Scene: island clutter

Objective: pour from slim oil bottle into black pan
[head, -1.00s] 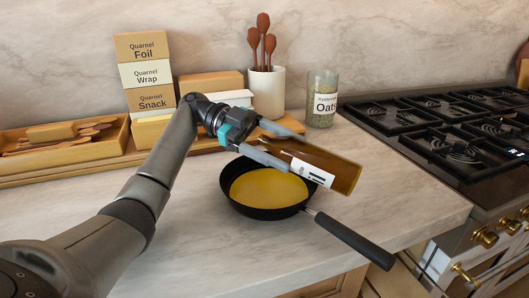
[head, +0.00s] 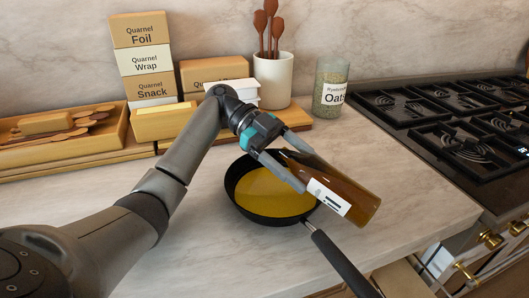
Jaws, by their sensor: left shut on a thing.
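A slim brown oil bottle (head: 355,192) with a white label is tilted above the right side of the black pan. My left gripper (head: 302,170) is shut on the bottle near its upper-left part. The bottle's base points down to the right and its neck end is hidden near the fingers. The black pan (head: 232,188) stands on the counter and holds a yellow-brown liquid (head: 272,193). Its handle (head: 340,262) points to the lower right, past the counter's front edge. No stream of oil is visible. My right gripper is out of view.
A gas stove (head: 440,125) is at the right. Behind the pan stand a white utensil crock (head: 273,80), an oats jar (head: 331,88) and stacked Quarnel boxes (head: 143,60). A wooden tray (head: 60,150) of utensils is at the left. The marble counter (head: 420,205) right of the pan is clear.

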